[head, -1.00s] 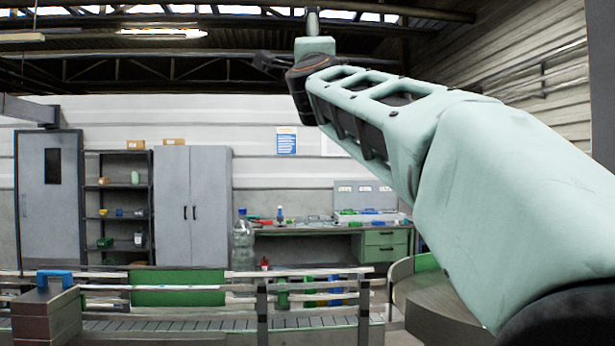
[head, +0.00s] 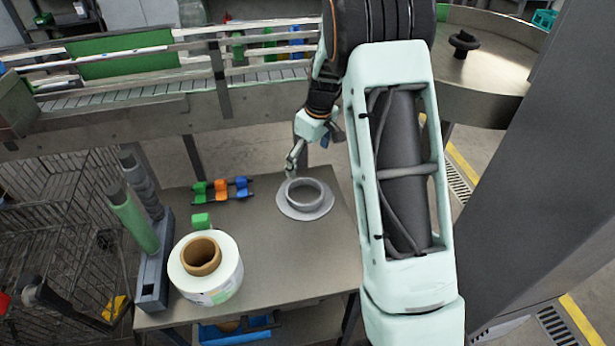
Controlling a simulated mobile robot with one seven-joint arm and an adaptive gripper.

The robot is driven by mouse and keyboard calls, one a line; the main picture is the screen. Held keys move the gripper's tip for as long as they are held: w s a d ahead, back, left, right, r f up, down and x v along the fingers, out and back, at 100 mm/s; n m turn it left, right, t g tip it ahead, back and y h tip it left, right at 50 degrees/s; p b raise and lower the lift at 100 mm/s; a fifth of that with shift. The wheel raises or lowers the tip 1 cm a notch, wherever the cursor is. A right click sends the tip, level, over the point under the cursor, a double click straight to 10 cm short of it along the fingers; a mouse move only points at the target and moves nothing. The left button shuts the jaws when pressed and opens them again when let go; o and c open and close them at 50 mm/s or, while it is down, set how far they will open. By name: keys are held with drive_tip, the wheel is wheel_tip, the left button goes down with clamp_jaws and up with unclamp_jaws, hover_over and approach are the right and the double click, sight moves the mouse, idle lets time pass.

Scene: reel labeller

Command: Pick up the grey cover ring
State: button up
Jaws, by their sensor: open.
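The grey cover ring (head: 305,208) lies flat on the metal table (head: 275,265) in the head view. It has a wide flat flange and a raised round collar with an open middle. My gripper (head: 291,169) is open and hangs at the ring's far left side, close to the collar in the picture. I cannot tell whether the fingertips touch the ring. The gap between the fingers is too small to see clearly.
A white label reel (head: 222,281) with a brown core stands at the table's front left. A conveyor (head: 130,113) runs behind the table.

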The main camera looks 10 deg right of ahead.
sight(315, 210)
drive_tip(key=shift+s+a+f+p, duration=0.15)
drive_tip(key=shift+f+p, duration=0.2)
drive_tip(key=shift+f, duration=1.6)
drive_tip(key=shift+w+a+f+p, duration=0.15)
drive_tip(key=shift+f+p, duration=0.25)
drive_tip(key=shift+f, duration=1.55)
drive_tip(key=shift+s+a+f+p, duration=0.15)
drive_tip(key=shift+f+p, duration=0.2)
drive_tip(key=shift+f, duration=1.6)
drive_tip(key=c, duration=1.2)
